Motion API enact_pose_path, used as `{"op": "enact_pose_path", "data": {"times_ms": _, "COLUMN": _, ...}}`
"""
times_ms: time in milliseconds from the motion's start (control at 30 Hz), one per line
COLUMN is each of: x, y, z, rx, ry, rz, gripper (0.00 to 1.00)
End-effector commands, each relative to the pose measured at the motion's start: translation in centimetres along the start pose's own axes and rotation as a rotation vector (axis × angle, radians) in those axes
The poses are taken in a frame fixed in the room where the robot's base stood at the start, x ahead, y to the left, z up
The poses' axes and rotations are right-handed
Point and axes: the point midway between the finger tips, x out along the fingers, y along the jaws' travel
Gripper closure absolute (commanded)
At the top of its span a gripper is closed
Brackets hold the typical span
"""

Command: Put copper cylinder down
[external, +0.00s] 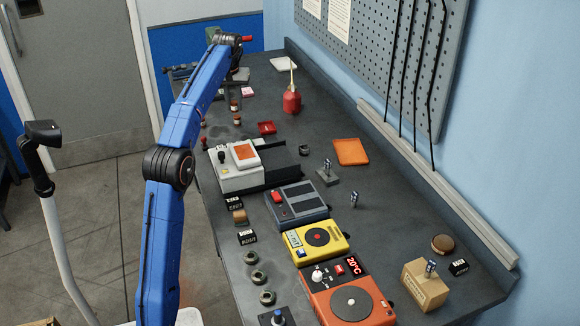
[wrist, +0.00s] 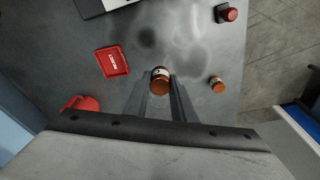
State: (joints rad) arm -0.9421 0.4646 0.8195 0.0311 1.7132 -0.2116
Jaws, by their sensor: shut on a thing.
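My gripper (wrist: 161,84) points down and is shut on a copper cylinder (wrist: 160,75) with a pale band, seen between its two fingers in the wrist view. In the external view the cylinder (external: 234,104) hangs below my gripper (external: 233,98) at the far end of the bench and looks to be above the surface. A copper-coloured patch shows just below it there; I cannot tell whether it is a thing or a reflection. A second, similar copper piece (wrist: 217,84) stands on the bench to the right in the wrist view.
A red labelled tray (wrist: 112,61) lies left of the held cylinder, with a red oil can (external: 291,101) beyond it. A dark red piece (wrist: 228,13) stands at the upper right near the bench edge. Instruments line the bench (external: 380,215). Bare surface surrounds the gripper.

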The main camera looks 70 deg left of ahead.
Motion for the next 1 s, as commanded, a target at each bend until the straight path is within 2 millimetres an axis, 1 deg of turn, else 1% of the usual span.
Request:
{"op": "enact_pose_path", "data": {"times_ms": 33, "x": 0.1, "y": 2.1, "z": -0.5, "rx": 0.052, "ry": 0.001, "rz": 0.008, "gripper": 1.00}}
{"op": "enact_pose_path", "data": {"times_ms": 100, "x": 0.0, "y": 4.6, "z": -0.8, "rx": 0.126, "ry": 0.001, "rz": 0.019, "gripper": 1.00}}
{"op": "enact_pose_path", "data": {"times_ms": 200, "x": -0.1, "y": 7.8, "z": -1.1, "rx": 0.220, "ry": 0.001, "rz": 0.033, "gripper": 1.00}}
{"op": "enact_pose_path", "data": {"times_ms": 300, "x": -0.1, "y": 10.3, "z": -1.2, "rx": 0.295, "ry": 0.003, "rz": 0.044, "gripper": 1.00}}
{"op": "enact_pose_path", "data": {"times_ms": 400, "x": -0.1, "y": 11.9, "z": -1.1, "rx": 0.344, "ry": 0.003, "rz": 0.052, "gripper": 1.00}}
{"op": "enact_pose_path", "data": {"times_ms": 533, "x": 0.3, "y": 12.7, "z": -1.0, "rx": 0.370, "ry": 0.002, "rz": 0.055, "gripper": 1.00}}
{"op": "enact_pose_path", "data": {"times_ms": 800, "x": 3.1, "y": 12.7, "z": -0.5, "rx": 0.372, "ry": 0.001, "rz": 0.055, "gripper": 1.00}}
{"op": "enact_pose_path", "data": {"times_ms": 1000, "x": 4.2, "y": 12.7, "z": -0.4, "rx": 0.371, "ry": 0.002, "rz": 0.055, "gripper": 1.00}}
